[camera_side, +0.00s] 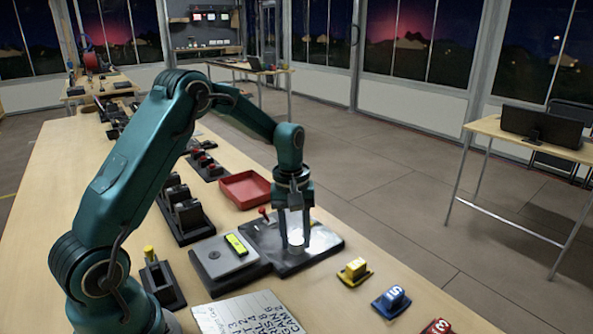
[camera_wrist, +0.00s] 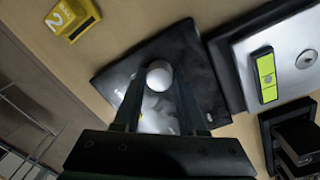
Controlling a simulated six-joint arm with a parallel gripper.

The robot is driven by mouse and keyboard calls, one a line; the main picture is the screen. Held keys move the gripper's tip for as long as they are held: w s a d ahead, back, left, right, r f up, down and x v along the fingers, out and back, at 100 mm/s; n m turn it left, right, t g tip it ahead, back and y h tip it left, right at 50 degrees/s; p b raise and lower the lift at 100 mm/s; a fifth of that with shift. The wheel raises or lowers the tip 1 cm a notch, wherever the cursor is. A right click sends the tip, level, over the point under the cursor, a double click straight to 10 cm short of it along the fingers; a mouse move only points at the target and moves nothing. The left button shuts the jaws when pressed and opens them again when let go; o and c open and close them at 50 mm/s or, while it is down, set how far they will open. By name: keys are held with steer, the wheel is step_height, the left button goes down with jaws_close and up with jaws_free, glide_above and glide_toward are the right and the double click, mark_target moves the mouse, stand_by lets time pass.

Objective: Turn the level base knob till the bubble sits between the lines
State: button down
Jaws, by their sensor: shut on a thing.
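My gripper (camera_side: 294,241) points down over a dark base (camera_side: 331,241). Its fingers are shut on a pale round knob (camera_wrist: 159,75), seen between the fingertips in the wrist view. Beside this base is a grey level plate (camera_side: 212,266) with a yellow-green vial (camera_side: 236,244). The vial also shows in the wrist view (camera_wrist: 265,72), with small dark marks across it. The bubble's place between the lines is too small to tell. A round grey disc (camera_wrist: 306,59) sits on the plate near the vial.
A red-tipped lever (camera_side: 263,211) stands close behind my gripper. A red tray (camera_side: 244,189) lies farther back. A yellow numbered block (camera_side: 355,271), a blue one (camera_side: 391,302) and a red one stand at the right edge. A lettered card (camera_side: 245,317) lies in front.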

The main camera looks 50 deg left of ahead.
mark_target(294, 240)
steer(key=shift+n, duration=0.3)
steer(key=shift+c, duration=2.3)
jaws_free()
steer(key=shift+s+r, duration=0.15)
steer(key=shift+r, duration=2.4)
